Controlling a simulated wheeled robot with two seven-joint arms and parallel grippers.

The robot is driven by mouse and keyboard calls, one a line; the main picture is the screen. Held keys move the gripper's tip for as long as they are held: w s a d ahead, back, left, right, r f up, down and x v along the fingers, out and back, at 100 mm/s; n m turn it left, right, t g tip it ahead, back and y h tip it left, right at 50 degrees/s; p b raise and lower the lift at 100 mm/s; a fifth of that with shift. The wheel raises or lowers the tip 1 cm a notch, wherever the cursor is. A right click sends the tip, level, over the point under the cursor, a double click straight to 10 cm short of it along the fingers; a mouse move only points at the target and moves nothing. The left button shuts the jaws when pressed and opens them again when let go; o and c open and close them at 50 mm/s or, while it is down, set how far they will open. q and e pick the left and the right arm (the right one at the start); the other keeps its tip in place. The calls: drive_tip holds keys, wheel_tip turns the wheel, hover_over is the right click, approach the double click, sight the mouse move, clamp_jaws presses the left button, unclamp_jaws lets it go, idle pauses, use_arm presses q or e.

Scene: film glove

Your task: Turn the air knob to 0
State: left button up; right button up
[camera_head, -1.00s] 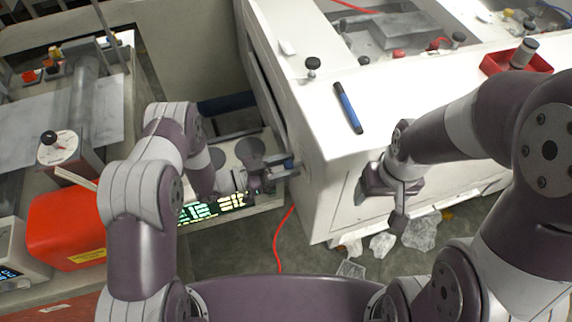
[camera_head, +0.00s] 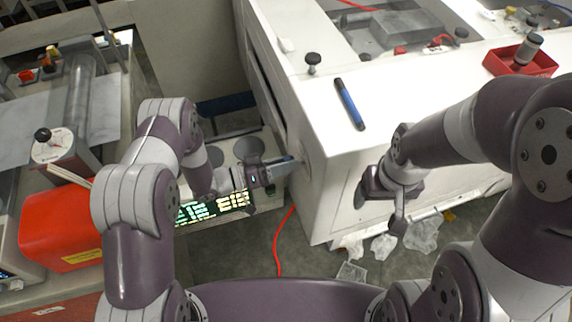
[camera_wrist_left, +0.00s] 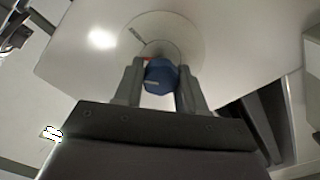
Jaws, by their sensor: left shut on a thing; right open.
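The air knob (camera_wrist_left: 160,76) is a blue knob with a small pale mark, set on a round pale dial plate (camera_wrist_left: 186,32) in the left wrist view. A dark mark shows on the plate at its upper left. My left gripper (camera_wrist_left: 160,88) is shut on the blue knob, one finger on each side. In the head view, my left gripper (camera_head: 284,168) reaches the left side of the white machine (camera_head: 318,190), and the knob is mostly hidden there. My right gripper (camera_head: 398,222) hangs in front of the machine, open and empty, away from the knob.
A blue marker (camera_head: 349,104) and a red tray (camera_head: 520,62) lie on the machine top. A lit panel (camera_head: 212,208) is below my left wrist. A red container (camera_head: 60,226) stands at left. A red cable (camera_head: 277,245) and clear plastic scraps (camera_head: 384,246) are on the floor.

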use_arm(q)
drive_tip(key=n, duration=0.4)
drive_tip(key=shift+w+n, duration=0.15)
drive_tip(key=shift+n, duration=0.15)
drive_tip(key=n, duration=0.5)
drive_tip(key=shift+n, duration=0.4)
drive_tip(key=o, duration=1)
drive_tip(key=shift+a, duration=0.1)
drive_tip(key=shift+o, duration=0.2)
drive_tip(key=shift+f, duration=0.1)
drive_tip(key=shift+a+b, duration=0.15)
drive_tip(key=shift+b, duration=0.2)
